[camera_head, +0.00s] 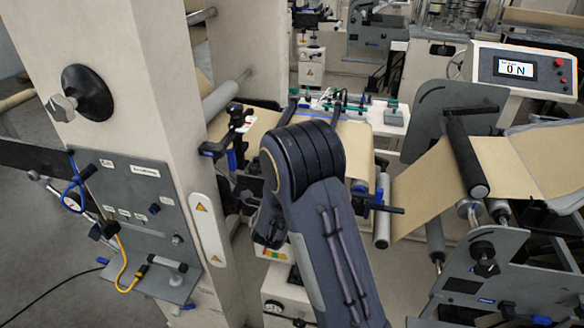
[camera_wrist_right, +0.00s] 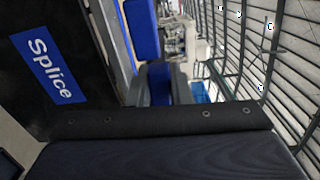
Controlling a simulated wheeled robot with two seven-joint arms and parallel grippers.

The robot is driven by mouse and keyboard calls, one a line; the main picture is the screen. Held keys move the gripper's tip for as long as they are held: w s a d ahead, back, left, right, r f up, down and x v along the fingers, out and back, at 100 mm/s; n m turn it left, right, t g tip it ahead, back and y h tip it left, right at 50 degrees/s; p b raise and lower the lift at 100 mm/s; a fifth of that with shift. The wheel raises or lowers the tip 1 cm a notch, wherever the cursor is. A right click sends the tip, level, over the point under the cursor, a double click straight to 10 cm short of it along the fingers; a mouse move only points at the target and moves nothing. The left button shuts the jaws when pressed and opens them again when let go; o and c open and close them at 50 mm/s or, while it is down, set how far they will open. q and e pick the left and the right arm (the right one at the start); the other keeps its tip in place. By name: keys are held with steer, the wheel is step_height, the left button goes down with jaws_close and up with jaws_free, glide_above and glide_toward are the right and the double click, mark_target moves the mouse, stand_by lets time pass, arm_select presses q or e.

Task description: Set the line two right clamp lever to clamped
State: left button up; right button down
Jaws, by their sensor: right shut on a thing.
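In the right wrist view, a blue handle (camera_wrist_right: 159,72) sits between the grey fingers of my right gripper (camera_wrist_right: 160,88), which is shut on it. It looks like a clamp lever, but I cannot tell from the picture which one it is or its exact angle. In the head view my right arm comes up from the bottom middle and bends down to the left, with its gripper not clearly visible. Blue clamp parts show left of the arm (camera_head: 232,158) and right of it (camera_head: 379,196). My left gripper is not in view.
A black plate with a blue "Splice" label (camera_wrist_right: 46,66) is close to the wrist at left. Brown web (camera_head: 430,190) runs over rollers at right. A beige post (camera_head: 150,110) stands at left.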

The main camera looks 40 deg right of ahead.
steer(key=shift+f+n, duration=0.2)
steer(key=shift+n, duration=0.2)
steer(key=shift+f, duration=0.15)
steer(key=c, duration=1.3)
jaws_free()
steer(key=b+v, duration=0.1)
steer(key=v, duration=0.7)
